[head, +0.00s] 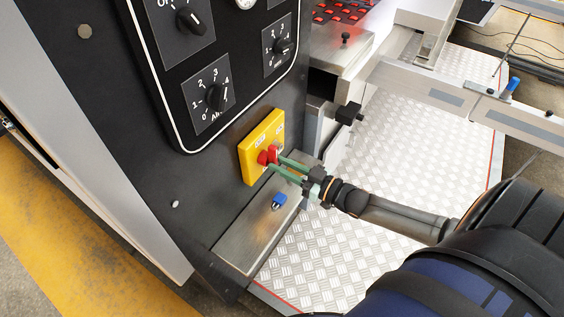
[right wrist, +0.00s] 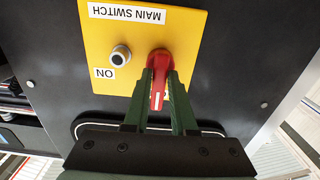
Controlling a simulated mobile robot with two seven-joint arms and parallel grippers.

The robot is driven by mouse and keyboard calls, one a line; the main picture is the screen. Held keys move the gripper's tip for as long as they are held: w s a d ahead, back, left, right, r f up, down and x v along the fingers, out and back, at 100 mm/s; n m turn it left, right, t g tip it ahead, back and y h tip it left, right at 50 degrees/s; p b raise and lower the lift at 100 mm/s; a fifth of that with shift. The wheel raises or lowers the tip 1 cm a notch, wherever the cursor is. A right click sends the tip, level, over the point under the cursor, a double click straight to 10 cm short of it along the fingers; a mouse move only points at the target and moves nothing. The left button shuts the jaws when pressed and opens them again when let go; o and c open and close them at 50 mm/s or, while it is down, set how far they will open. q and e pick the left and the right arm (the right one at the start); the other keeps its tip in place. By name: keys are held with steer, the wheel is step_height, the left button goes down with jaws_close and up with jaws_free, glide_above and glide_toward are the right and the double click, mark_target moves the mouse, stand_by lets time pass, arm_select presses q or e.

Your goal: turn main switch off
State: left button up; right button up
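The main switch is a red rotary handle (head: 266,157) on a yellow plate (head: 250,161), low on the black machine panel. In the right wrist view the red handle (right wrist: 159,66) points down the picture and has a white mark. The yellow plate (right wrist: 103,30) there carries upside-down "MAIN SWITCH" and "ON" labels. My right gripper (head: 276,163) is at the switch, its two green fingers on either side of the handle. In the right wrist view the gripper (right wrist: 160,92) straddles the handle; whether the fingers press on it is unclear. My left gripper is out of view.
A silver round button (right wrist: 120,56) sits beside the handle. Black dials, including a lower one (head: 216,97), are on the panel above. A metal ledge (head: 247,240) with a small blue part (head: 279,200) is below. Chequered metal flooring (head: 335,250) lies to the right.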

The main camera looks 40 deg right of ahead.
steer(key=o, duration=0.4)
steer(key=v, duration=1.2)
steer(key=shift+s+p, duration=0.25)
steer(key=shift+p, duration=0.1)
steer(key=shift+f, duration=0.1)
steer(key=s+a+f+m+g+h+p, duration=0.1)
steer(key=s+a+f+g+h+p, duration=0.1)
steer(key=a, duration=0.6)
steer(key=s+a+f+m+g+h+p, duration=0.1)
steer(key=s+a+f+g, duration=0.3)
steer(key=a, duration=0.5)
step_height(320, 180, down, 3)
steer(key=shift+a+r+m+g+h+p, duration=0.25)
steer(key=shift+m+g+h+p, duration=0.15)
steer(key=shift+g+h+p, duration=0.25)
